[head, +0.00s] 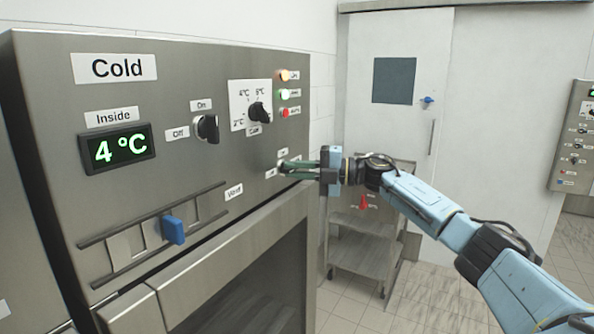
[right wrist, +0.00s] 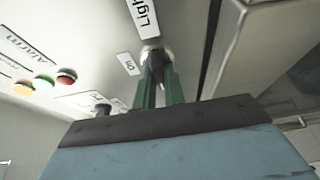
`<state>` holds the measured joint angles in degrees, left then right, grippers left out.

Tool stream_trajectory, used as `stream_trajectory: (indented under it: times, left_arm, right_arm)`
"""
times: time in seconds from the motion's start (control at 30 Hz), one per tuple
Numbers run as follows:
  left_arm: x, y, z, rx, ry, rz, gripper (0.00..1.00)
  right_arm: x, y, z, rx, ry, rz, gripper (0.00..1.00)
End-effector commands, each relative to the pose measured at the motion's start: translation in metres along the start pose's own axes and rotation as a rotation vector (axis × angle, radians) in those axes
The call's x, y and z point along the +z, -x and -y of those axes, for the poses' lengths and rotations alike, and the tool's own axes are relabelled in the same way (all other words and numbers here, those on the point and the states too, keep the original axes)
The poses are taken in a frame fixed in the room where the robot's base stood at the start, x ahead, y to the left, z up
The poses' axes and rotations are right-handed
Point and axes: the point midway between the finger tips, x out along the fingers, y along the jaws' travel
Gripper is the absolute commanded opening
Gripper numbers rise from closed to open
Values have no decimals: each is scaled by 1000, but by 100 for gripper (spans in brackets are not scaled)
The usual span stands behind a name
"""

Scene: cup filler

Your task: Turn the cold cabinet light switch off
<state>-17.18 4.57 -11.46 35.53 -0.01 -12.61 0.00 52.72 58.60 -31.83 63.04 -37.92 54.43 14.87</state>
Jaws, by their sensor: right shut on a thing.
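The cold cabinet (head: 215,75) has a grey steel control panel at the left of the head view. My right gripper (head: 287,165) is at the lower right of this panel. Its green fingers (right wrist: 158,90) are shut on the light switch (right wrist: 155,62), a small dark lever, in the right wrist view. A "Light" label (right wrist: 143,14) and an "On" label (right wrist: 127,63) are beside the switch. The fingers hide much of the lever, so I cannot tell its position. My left gripper is not in view.
A black On/Off knob (head: 207,129), a temperature knob (head: 260,112) and three lamps (head: 285,94) are on the same panel. A blue vent slider (head: 173,230) sticks out lower left. A steel cart (head: 365,245) stands behind my right arm.

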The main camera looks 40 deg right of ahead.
Motion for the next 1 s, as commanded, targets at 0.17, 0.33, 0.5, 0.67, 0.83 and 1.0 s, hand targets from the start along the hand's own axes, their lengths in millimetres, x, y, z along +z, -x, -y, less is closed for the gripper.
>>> stream_trajectory:
  times: [0.17,0.33,0.5,0.67,0.83,1.0]
  left_arm:
    - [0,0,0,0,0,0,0]
    - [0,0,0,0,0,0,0]
    - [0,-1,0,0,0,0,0]
    - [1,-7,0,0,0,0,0]
    - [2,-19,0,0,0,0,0]
    - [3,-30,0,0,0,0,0]
  right_arm:
    - [0,0,1,-2,2,-1,28]
    - [0,0,0,-1,1,0,33]
    - [0,2,1,-1,0,0,33]
    - [1,18,2,-1,0,3,33]
    - [1,55,4,-5,2,5,33]
    - [0,93,4,-5,1,3,33]
